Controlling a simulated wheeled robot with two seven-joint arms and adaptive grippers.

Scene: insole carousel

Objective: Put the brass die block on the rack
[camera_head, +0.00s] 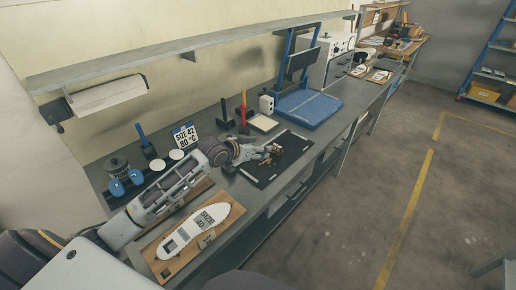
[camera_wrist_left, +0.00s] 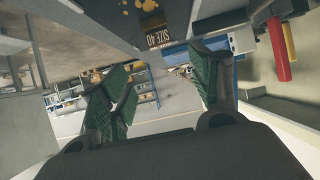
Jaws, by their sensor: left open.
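Small brass-coloured pieces (camera_head: 267,161) show on the black mat (camera_head: 294,147), close beside the fingers of my left gripper (camera_head: 272,152). I cannot tell which is the brass die block. The left wrist view shows gold shapes (camera_wrist_left: 148,5) at the top, beside a dark plate marked SIZE 40 (camera_wrist_left: 158,36). There my left gripper (camera_wrist_left: 163,92) has its green fingers apart, with nothing between them. A blue stand with a flat tray (camera_head: 309,109) is beyond the mat. Blue shelving (camera_head: 490,72) stands far right. I cannot tell which is the rack. My right gripper is out of view.
A white size 40 sole lies on a wooden board (camera_head: 233,212) at the bench front. A SIZE 42 80 °C sign (camera_head: 185,135), blue-handled tools and a red post (camera_head: 243,107) stand behind my left arm. A long shelf (camera_head: 190,43) overhangs the bench.

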